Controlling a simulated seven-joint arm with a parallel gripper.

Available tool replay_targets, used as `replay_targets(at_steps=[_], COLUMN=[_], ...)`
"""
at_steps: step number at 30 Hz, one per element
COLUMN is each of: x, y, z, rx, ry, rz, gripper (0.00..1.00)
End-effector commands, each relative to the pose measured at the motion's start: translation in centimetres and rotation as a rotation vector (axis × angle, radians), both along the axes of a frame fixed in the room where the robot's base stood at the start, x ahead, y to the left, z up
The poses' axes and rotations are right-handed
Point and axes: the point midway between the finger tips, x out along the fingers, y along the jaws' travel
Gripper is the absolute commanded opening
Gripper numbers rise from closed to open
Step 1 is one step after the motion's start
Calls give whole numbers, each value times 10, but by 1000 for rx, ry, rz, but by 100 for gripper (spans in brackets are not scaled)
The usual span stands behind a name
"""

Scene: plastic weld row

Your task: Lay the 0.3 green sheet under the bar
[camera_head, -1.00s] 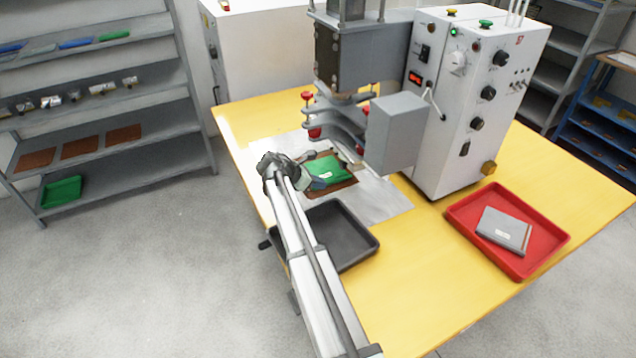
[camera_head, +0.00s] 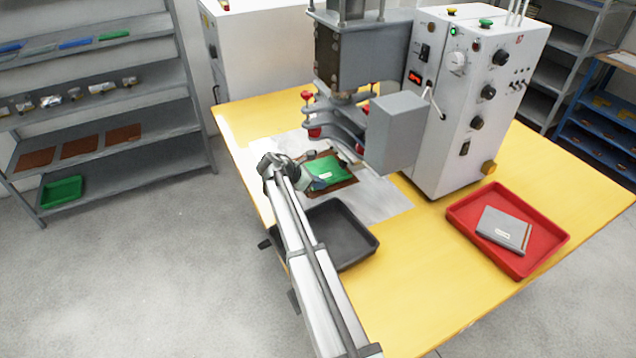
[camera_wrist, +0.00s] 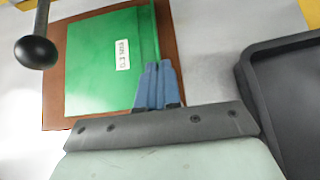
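The green sheet (camera_head: 324,169) has a white label and lies over a brown board (camera_head: 345,187) on the silver plate, in front of the bar (camera_head: 335,120) of the press. In the wrist view the green sheet (camera_wrist: 95,65) covers much of the brown board (camera_wrist: 55,100); its label looks upside down and seems to start with 0.3. My gripper (camera_head: 318,183) is at the sheet's near edge. In the wrist view its blue fingers (camera_wrist: 157,82) are close together over the sheet's right edge and seem shut on it. The lower finger contact is hidden.
A black tray (camera_head: 372,243) is beside my arm, close to the gripper. A red tray (camera_head: 455,205) holds a grey book-like item (camera_head: 503,229). The press's control box (camera_head: 450,130) stands to the right. A black ball knob (camera_wrist: 36,51) is near the sheet's corner.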

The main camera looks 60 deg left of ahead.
Motion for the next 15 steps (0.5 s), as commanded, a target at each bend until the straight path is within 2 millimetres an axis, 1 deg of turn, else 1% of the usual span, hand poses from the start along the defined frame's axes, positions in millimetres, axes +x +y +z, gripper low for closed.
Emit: replay_targets(at_steps=[7, 8, 9, 15], x=[0, 0, 0, 0], y=[0, 0, 0, 0], z=[0, 0, 0, 0], rx=[0, 0, 0, 0], ry=[0, 0, 0, 0], rz=[0, 0, 0, 0], gripper=[0, 6, 10, 29])
